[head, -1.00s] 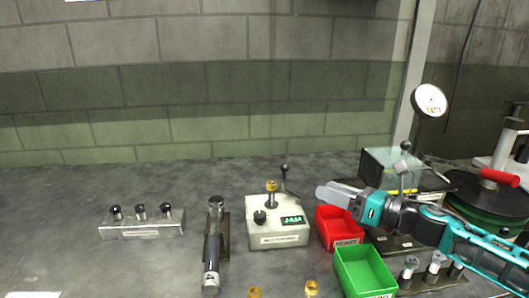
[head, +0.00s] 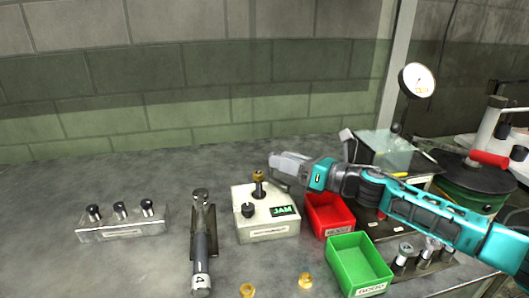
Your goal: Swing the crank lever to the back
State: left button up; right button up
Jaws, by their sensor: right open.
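The bolt former is a pale box (head: 267,231) near the middle of the bench. A dark post with a brass piece (head: 258,176) on it stands on its top. A black knob (head: 248,210) sits at its front left, and a small screen (head: 283,211) reads JAM in green. My right gripper (head: 276,164) reaches in from the right, just above and behind the box's back right corner. It is open, seen from the side. The black-balled crank lever is hidden behind or between its fingers; I cannot tell whether they touch it. My left gripper is out of view.
A red bin (head: 327,213) and a green bin (head: 360,268) stand right of the box. A dark cylinder (head: 200,262) in a cradle and a rack of pins (head: 122,229) lie left. Brass pieces (head: 305,281) lie in front. A dial gauge (head: 417,80) rises at right.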

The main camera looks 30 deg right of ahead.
jog(key=x, duration=0.6)
jog(key=shift+p, duration=0.45)
jog(key=shift+c, duration=0.3)
grip_shut()
